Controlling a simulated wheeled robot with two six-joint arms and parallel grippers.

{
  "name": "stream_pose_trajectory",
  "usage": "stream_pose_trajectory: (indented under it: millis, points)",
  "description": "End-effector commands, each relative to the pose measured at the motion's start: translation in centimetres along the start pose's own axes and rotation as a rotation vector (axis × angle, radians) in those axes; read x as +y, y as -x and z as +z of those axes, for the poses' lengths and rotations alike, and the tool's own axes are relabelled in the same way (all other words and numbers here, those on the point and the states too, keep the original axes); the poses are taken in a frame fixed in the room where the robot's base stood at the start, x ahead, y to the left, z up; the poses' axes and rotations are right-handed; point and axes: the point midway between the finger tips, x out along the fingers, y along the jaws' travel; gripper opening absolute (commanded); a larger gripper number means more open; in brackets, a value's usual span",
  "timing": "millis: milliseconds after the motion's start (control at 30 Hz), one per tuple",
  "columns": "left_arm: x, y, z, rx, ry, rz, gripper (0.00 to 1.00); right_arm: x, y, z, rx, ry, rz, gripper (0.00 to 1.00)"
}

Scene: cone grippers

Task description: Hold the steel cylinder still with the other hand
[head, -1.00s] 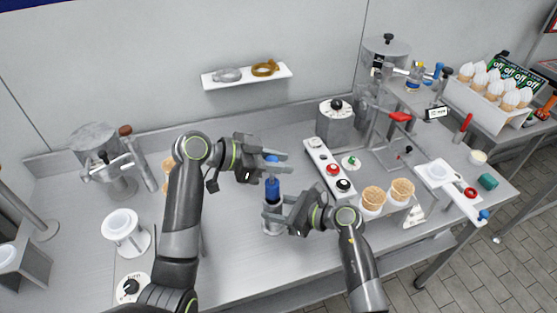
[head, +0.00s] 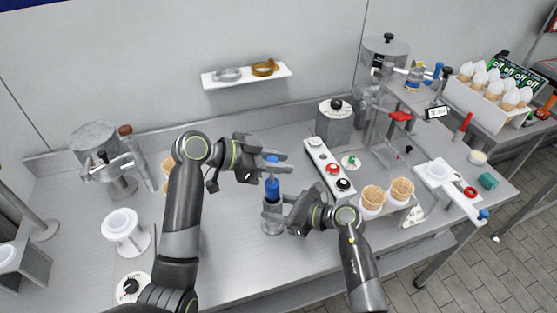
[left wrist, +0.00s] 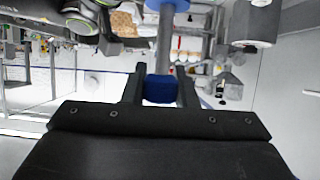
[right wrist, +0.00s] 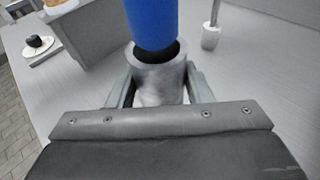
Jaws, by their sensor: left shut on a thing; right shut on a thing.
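The steel cylinder (head: 272,225) stands upright on the bench in the head view. My right gripper (head: 276,211) is shut on its upper part; the right wrist view shows the cylinder (right wrist: 158,88) between both fingers, with its dark open top. A blue cylinder (head: 272,189) is upright just above it and shows large in the right wrist view (right wrist: 151,22). I cannot tell whether its lower end enters the opening. My left gripper (head: 273,165) is shut on the blue cylinder's upper end, which also shows between the fingers in the left wrist view (left wrist: 160,88).
A panel with several buttons (head: 326,163) lies right of the grippers. Two cones (head: 373,197) stand in a holder near my right forearm. A white cup on a stand (head: 123,228) is at the left. Bare bench lies behind and in front of the steel cylinder.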

Motion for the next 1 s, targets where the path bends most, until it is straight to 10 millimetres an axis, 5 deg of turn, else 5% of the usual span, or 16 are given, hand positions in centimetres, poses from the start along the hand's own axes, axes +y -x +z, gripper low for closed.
stream_pose_trajectory:
  millis: [1000]
  points:
    - [0.0, -1.0, 2.0, 0.000, 0.001, 0.000, 0.00, 0.0, 0.0, 0.0, 0.000, -0.002, 0.001, 0.03]
